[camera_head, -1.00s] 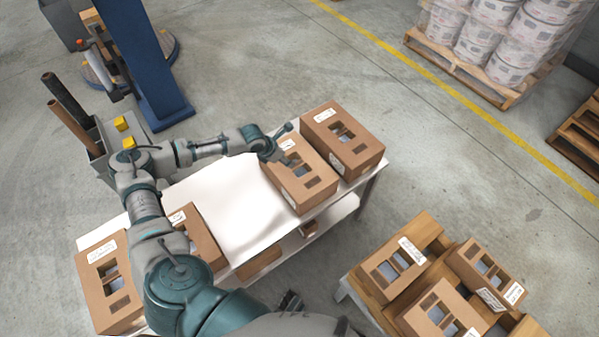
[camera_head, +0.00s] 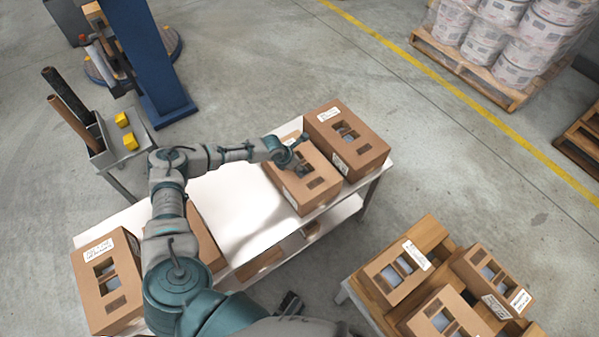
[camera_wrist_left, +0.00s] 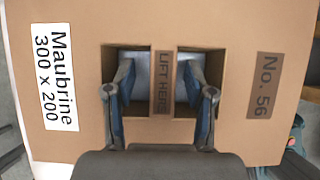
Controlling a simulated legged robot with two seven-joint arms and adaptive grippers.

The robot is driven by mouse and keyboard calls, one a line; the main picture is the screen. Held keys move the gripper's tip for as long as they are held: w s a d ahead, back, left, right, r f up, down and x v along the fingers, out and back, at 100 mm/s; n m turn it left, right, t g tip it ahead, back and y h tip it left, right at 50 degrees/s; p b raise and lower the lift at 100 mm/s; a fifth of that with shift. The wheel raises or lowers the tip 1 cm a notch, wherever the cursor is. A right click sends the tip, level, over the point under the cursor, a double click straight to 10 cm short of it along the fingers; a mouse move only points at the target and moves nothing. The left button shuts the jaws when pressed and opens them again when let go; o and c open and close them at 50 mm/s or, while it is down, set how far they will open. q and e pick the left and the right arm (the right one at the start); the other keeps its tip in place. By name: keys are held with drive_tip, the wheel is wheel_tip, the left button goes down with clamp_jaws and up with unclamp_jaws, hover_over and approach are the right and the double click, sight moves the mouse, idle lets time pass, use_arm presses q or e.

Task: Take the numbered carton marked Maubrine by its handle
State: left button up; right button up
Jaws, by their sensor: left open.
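The Maubrine carton (camera_head: 322,199) is a brown box at the far end of the white table in the head view. In the left wrist view the carton (camera_wrist_left: 225,75) shows a white label (camera_wrist_left: 55,77) reading "Maubrine 300 x 200" and a brown "No. 56" tag (camera_wrist_left: 264,85). My left gripper (camera_wrist_left: 160,78) is open, one finger at each opening, straddling the strip with gaps on both sides. Finger depth is unclear. My right gripper (camera_head: 290,303) seems partly visible at the bottom; its jaws are unclear.
Another carton (camera_head: 348,138) stands close beside it at the table's far end. More cartons (camera_head: 107,283) are at the near end of the white table (camera_head: 235,210), whose middle is clear.

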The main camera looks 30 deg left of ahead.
use_arm(q)
drive_tip(key=shift+a, duration=0.1)
drive_tip(key=c, duration=0.8)
clamp_jaws()
drive_tip(key=shift+d, duration=0.2)
drive_tip(key=shift+r, duration=0.1)
